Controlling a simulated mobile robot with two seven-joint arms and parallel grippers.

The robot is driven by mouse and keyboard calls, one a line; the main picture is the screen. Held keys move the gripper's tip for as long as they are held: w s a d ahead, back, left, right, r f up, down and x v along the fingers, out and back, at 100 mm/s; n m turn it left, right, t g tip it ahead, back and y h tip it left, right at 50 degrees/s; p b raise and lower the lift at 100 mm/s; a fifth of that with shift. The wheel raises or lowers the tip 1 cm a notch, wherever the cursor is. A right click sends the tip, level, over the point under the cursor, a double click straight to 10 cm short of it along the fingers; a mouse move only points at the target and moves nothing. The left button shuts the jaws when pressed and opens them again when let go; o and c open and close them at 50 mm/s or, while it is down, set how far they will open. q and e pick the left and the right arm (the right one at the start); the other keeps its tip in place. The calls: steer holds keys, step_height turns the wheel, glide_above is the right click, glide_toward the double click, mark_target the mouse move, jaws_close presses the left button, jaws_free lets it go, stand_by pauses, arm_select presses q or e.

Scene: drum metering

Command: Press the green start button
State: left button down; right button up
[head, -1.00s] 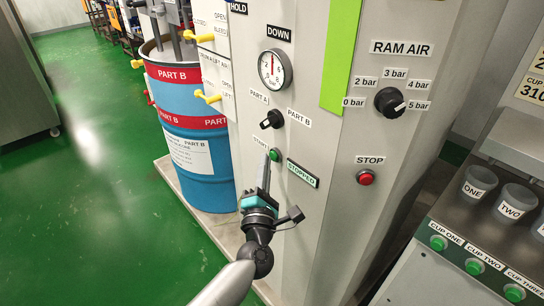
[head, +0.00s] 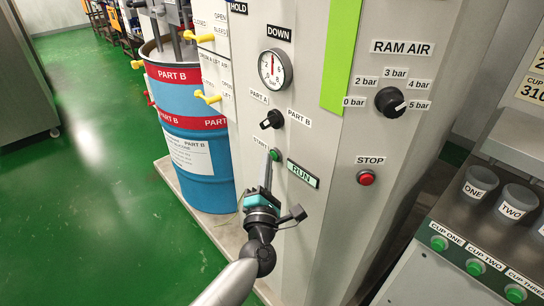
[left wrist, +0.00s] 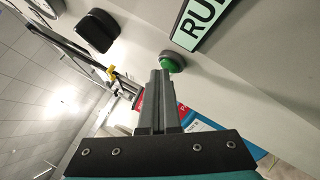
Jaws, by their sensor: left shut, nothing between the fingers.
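The green start button (head: 275,155) is on the front of the grey cabinet, beside its START label. In the left wrist view the button (left wrist: 172,62) is right at my fingertips; I cannot tell if they touch it. My left gripper (head: 268,163) is shut and empty, its fingers pointing up at the button. In the left wrist view the shut fingers (left wrist: 160,78) lie together. The display (head: 303,173) next to the button reads RUN. My right gripper is not in view.
The PART A/PART B selector knob (head: 272,119) is just above the button. A red stop button (head: 366,178) and the ram air knob (head: 389,102) are to the right. A blue drum (head: 200,150) stands at left. Cup buttons (head: 475,267) are at lower right.

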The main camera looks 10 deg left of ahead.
arm_select(q)
steer(key=shift+s+a, duration=0.45)
steer(key=shift+s, duration=0.15)
steer(key=s+a+p, duration=0.1)
steer(key=s, duration=0.1)
steer(key=s+a, duration=0.2)
steer(key=shift+p, duration=0.35)
stand_by(0.6)
